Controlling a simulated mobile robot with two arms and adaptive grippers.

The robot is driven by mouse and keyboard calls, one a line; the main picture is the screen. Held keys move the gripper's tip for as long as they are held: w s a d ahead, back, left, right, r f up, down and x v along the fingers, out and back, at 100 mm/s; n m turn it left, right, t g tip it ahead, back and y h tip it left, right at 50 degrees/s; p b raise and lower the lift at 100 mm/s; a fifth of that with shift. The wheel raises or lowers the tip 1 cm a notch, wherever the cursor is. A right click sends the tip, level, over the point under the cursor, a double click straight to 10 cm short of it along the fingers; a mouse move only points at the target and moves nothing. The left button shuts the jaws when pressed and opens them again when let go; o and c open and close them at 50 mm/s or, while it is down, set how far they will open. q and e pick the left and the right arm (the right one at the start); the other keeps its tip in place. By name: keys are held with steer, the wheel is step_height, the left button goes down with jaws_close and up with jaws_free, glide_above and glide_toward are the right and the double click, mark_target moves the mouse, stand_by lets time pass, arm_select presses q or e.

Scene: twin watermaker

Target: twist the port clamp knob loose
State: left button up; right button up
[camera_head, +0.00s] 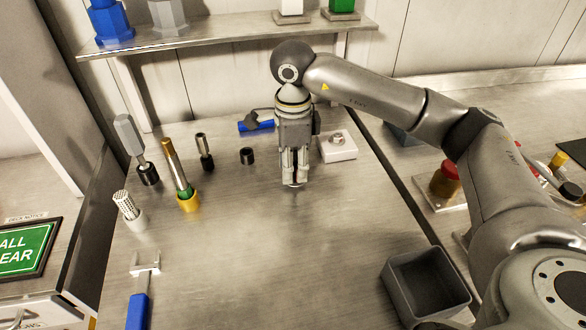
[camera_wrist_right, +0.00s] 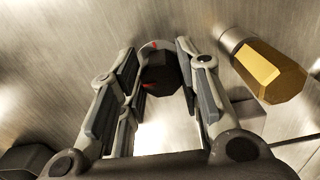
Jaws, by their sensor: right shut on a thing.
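My right gripper (camera_head: 294,182) points straight down over the bench, its fingers close to the metal top. In the right wrist view the fingers (camera_wrist_right: 160,85) are closed around a dark, many-sided knob (camera_wrist_right: 160,76) with small red marks at its edge. I take this as the port clamp knob; in the head view the fingers mostly hide it. My left gripper is not in view.
A gold six-sided piece (camera_wrist_right: 270,72) lies close beside the fingers. Several upright tools, including a gold-topped one (camera_head: 174,163), stand left. A white block (camera_head: 338,150) and blue piece (camera_head: 256,126) are behind. A grey bin (camera_head: 398,286) stands front right; the bench's front middle is clear.

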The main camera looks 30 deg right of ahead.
steer(key=shift+r+n, duration=0.1)
steer(key=shift+n, duration=0.4)
steer(key=o, duration=1)
step_height(320, 180, up, 12)
steer(key=shift+f, duration=0.1)
stand_by(0.6)
